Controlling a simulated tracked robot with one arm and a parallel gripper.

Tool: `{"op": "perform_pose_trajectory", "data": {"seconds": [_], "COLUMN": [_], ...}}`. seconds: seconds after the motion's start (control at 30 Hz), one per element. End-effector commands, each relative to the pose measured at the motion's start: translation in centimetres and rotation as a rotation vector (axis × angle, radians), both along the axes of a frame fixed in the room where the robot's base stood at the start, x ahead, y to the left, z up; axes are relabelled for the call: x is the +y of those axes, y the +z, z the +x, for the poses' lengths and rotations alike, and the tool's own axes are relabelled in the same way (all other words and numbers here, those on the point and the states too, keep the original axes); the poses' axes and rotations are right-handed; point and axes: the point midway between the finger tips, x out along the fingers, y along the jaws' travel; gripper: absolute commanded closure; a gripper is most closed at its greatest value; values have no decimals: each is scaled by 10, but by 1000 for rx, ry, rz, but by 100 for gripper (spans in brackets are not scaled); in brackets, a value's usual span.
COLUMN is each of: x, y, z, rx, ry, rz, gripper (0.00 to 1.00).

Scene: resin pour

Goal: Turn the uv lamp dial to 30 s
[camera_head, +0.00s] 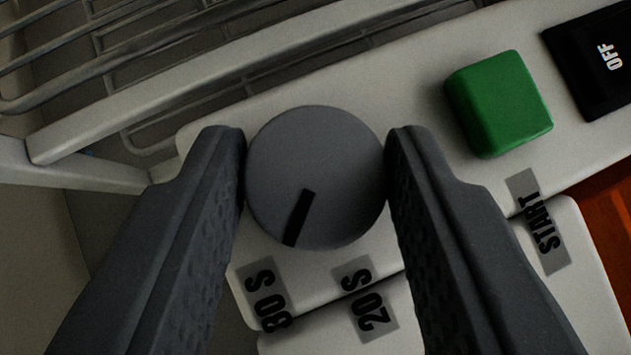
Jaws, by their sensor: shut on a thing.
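The uv lamp dial (330,150) is a round grey knob on a pale panel, in the middle of the view. My gripper (317,165) is shut on it, with one dark ridged finger against its left side and one against its right. The black pointer mark (299,217) on the dial slants down and to the left. It lines up with the left label (268,297), which reads like 30 S or 80 S; the first digit is hard to tell. The 20 S label (366,299) is to the right of that one.
A green button (498,103) stands to the right of the dial, with a START label (538,221) below it. A black switch marked OFF (603,62) is at the upper right. A wire rack (150,55) runs along the upper left, close to the left finger.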

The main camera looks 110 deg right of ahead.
Motion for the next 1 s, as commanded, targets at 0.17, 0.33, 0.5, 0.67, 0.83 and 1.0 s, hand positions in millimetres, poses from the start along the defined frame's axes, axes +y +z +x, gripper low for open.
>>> {"op": "perform_pose_trajectory", "data": {"seconds": [0.17,0.33,0.5,0.67,0.83,1.0], "x": [1,1,1,1,1,5], "y": [1,1,1,1,2,10], "z": [1,2,1,1,1,1], "rx": [-5,-5,-4,-3,-1,-2], "ry": [1,1,1,0,-1,-4], "rz": [-2,-2,-2,-1,-1,-1], "gripper": [88,88,43,43,43,43]}}
